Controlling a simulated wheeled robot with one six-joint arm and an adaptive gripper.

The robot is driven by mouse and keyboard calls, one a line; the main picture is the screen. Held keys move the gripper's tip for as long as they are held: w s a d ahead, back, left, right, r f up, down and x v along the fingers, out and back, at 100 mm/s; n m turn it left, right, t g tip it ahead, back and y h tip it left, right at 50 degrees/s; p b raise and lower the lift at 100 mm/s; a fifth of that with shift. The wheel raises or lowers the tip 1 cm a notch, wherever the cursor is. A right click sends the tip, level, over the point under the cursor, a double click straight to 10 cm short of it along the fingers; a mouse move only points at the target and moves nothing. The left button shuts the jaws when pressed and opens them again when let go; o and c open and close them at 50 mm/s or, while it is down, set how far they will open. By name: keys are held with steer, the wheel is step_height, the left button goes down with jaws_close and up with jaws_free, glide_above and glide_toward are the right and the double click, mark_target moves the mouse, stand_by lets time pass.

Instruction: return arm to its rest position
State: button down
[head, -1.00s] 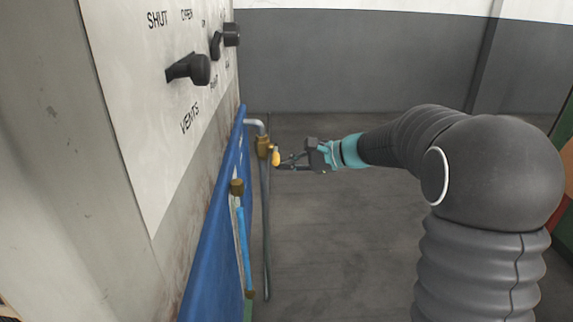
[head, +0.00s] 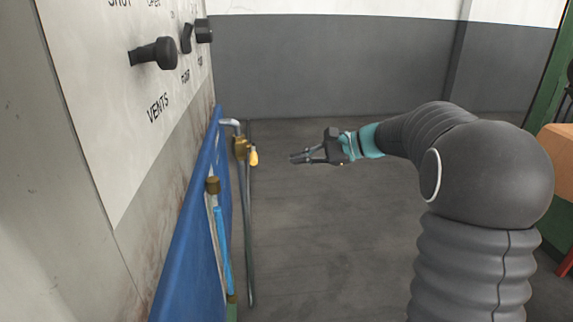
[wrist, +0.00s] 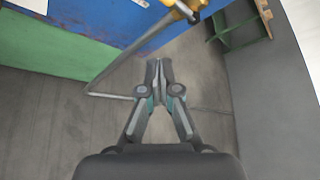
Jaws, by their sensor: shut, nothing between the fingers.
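My gripper (head: 294,158) is shut and empty, held out to the left at the end of my arm in the head view. It is apart from the brass valve (head: 241,148) with a yellow handle (head: 254,157), with a clear gap to the handle's right. In the wrist view the shut fingers (wrist: 159,66) point up the picture over grey floor. The yellow handle (wrist: 181,10) is at the top edge there, beyond the fingertips.
A blue panel (head: 190,235) and a white panel (head: 100,110) with a black vents lever (head: 153,52) stand at left. A metal pipe (head: 248,235) runs down below the valve. Grey floor (head: 330,240) lies clear between panel and arm. An orange box (head: 562,145) is at right.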

steer(key=s+d+f+n+g+h, duration=0.2)
steer(key=s+d+f+n+h, duration=0.25)
steer(key=s+f, duration=0.55)
steer(key=s+d+r+n+t+h, duration=0.1)
steer(key=s+n+h, duration=0.3)
steer(key=s, duration=0.8)
steer(key=s+d+r+n+t+h, duration=0.1)
steer(key=s+n+h, duration=0.3)
steer(key=s, duration=0.9)
steer(key=shift+d+r+t, duration=0.25)
steer(key=shift+d+t, duration=0.1)
steer(key=shift+t, duration=0.15)
